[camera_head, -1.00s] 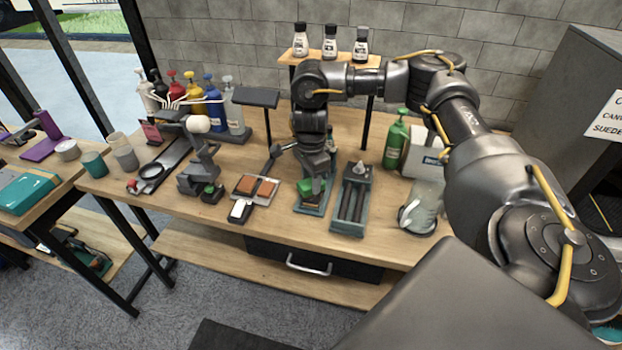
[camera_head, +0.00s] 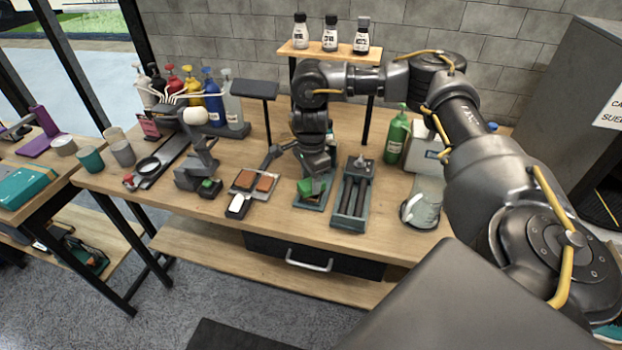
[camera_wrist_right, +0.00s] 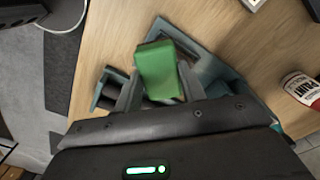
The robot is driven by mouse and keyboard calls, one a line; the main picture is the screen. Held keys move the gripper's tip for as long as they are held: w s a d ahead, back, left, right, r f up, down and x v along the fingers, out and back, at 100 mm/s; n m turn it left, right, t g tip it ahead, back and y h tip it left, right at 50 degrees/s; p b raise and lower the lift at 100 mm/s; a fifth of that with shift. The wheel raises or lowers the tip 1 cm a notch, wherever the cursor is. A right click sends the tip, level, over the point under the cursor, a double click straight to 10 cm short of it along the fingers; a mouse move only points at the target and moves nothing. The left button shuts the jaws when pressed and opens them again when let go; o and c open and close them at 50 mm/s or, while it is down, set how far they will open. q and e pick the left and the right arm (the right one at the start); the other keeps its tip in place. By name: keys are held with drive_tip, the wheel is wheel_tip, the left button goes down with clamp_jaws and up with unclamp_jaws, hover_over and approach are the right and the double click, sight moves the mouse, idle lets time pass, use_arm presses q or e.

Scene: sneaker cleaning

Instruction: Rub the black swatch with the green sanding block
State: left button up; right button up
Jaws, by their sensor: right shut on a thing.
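My right gripper (camera_head: 314,180) reaches down from above to the workbench, seen in the head view. It is shut on the green sanding block (camera_head: 307,189). The block also shows in the right wrist view (camera_wrist_right: 160,70), between the gripper's fingers. It sits at or just above a teal tray (camera_head: 309,206); I cannot tell whether it touches the tray's floor. I cannot clearly make out the black swatch; the block and gripper cover part of the tray. My left gripper is not in view.
A teal tray with dark rollers (camera_head: 352,205) stands close on the right. A holder with orange-brown pads (camera_head: 266,183) lies on the left. A green bottle (camera_head: 396,136) and a clear jug (camera_head: 424,205) stand further right. The bench's front edge is mostly clear.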

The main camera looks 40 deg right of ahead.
drive_tip(key=shift+f+b, duration=0.55)
drive_tip(key=shift+f, duration=0.4)
drive_tip(key=shift+d, duration=0.1)
drive_tip(key=shift+w+d+r, duration=0.1)
drive_tip(key=shift+w+d, duration=0.5)
drive_tip(key=shift+d, duration=0.2)
drive_tip(key=shift+w+d+r, duration=0.1)
drive_tip(key=shift+w+d, duration=0.45)
drive_tip(key=shift+d, duration=0.2)
drive_tip(key=shift+f, duration=0.2)
drive_tip(key=shift+s+a+r+p, duration=0.15)
drive_tip(key=shift+s+a+p, duration=0.75)
drive_tip(key=shift+a, duration=0.2)
drive_tip(key=shift+s+a, duration=0.3)
drive_tip(key=shift+a, duration=0.25)
drive_tip(key=shift+p, duration=0.3)
wheel_tip(320, 180, up, 6)
drive_tip(key=p, duration=0.5)
drive_tip(key=shift+p, duration=0.4)
